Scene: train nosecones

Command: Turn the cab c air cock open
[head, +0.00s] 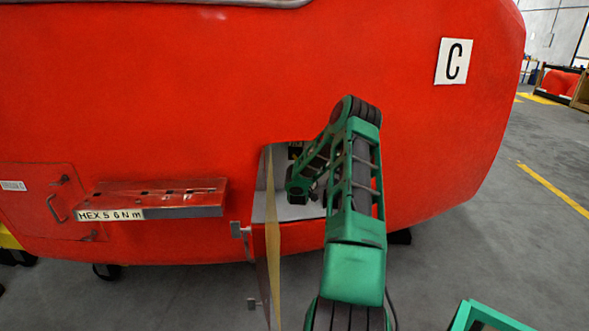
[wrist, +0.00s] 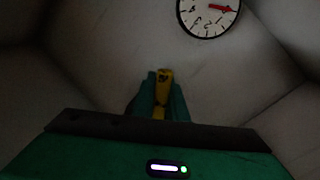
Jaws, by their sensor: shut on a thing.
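The red nosecone (head: 300,70) bears a white C sign (head: 454,61) at its upper right. An open compartment (head: 290,209) is in its lower middle, and my arm reaches into it. In the wrist view, my gripper (wrist: 160,92) is shut on the yellow handle of the air cock (wrist: 163,77) inside the dark compartment. The handle runs up and down in that picture, between the green fingers. The cock's body and pipe are hidden. In the head view my arm hides the handle and fingertips.
A round gauge (wrist: 208,14) with a red needle is above right of the handle. The compartment's door (head: 272,235) hangs open to the left. A red shelf (head: 160,199) juts out further left, beside a closed hatch (head: 45,197). A green-edged box (head: 485,316) is at bottom right.

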